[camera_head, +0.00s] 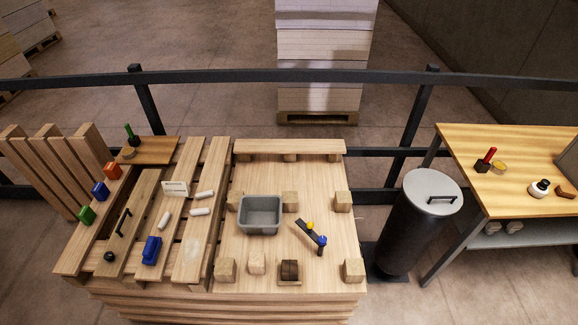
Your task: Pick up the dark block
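A dark brown block (289,270) sits at the front of the pallet top (320,190), on a small light wooden base. It stands between a light wooden cube (257,263) on its left and another light cube (353,270) farther to its right. Nothing covers it from above. Neither of my grippers shows in the head view, so I cannot see whether they are open or shut.
A grey bin (260,229) and a dark bar with yellow and blue knobs (311,235) lie behind the block. White cylinders (201,211), a blue object (151,250) and coloured cubes lie left. A black trash can (408,235) and side table (510,150) stand right.

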